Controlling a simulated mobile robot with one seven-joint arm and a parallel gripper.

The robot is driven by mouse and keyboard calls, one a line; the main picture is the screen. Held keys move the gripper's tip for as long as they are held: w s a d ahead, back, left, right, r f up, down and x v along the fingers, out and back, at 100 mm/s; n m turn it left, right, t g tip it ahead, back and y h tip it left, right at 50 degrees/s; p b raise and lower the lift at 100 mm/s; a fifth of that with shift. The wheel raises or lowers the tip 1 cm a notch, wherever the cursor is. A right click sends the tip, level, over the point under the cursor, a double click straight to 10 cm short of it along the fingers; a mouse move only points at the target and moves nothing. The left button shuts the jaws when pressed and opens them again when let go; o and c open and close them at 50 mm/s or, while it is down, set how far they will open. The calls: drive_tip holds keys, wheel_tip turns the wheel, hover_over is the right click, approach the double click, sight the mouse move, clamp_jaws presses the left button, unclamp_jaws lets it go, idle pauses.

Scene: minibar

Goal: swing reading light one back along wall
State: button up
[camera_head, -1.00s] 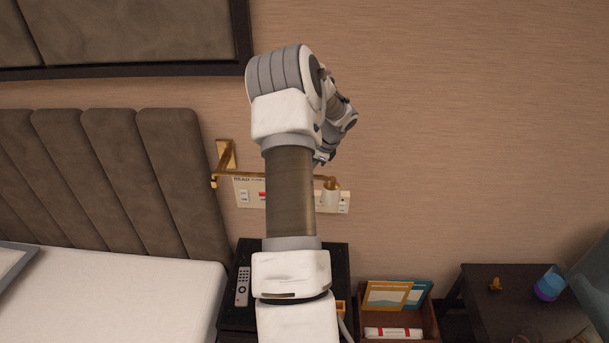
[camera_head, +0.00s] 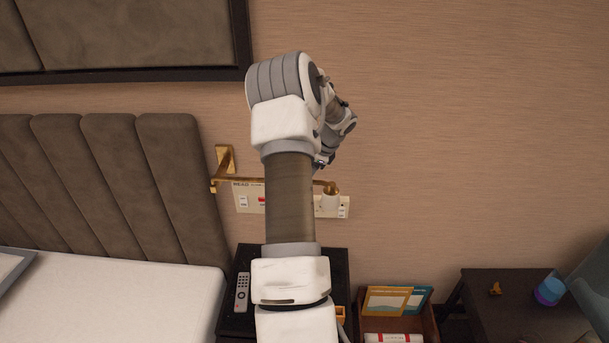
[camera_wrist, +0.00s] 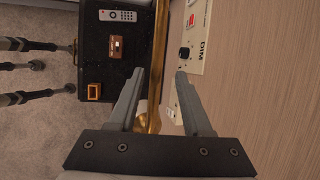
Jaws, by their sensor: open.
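Reading light one is a brass arm (camera_head: 285,180) on a brass wall bracket (camera_head: 224,160), with a pale lamp head (camera_head: 330,202) at its right end. My own arm hides part of it in the head view. In the wrist view the brass arm (camera_wrist: 159,50) runs lengthwise between my two open fingers. My gripper (camera_wrist: 160,72) is open, and I cannot tell whether either finger touches the brass. In the head view my gripper (camera_head: 323,161) is just above the light's right end, partly hidden by my wrist.
A switch panel (camera_head: 246,202) is on the wall behind the light; its DIM knob (camera_wrist: 184,53) shows beside the right finger. Below stands a black nightstand (camera_head: 244,257) with a remote (camera_head: 242,292). The headboard (camera_head: 170,180) is at left. Wall to the right is clear.

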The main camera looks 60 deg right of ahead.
drive_tip(key=a+b+v, duration=0.1)
drive_tip(key=v, duration=1.6)
drive_tip(key=shift+d+b, duration=0.3)
drive_tip(key=shift+d, duration=0.2)
drive_tip(key=shift+r, duration=0.1)
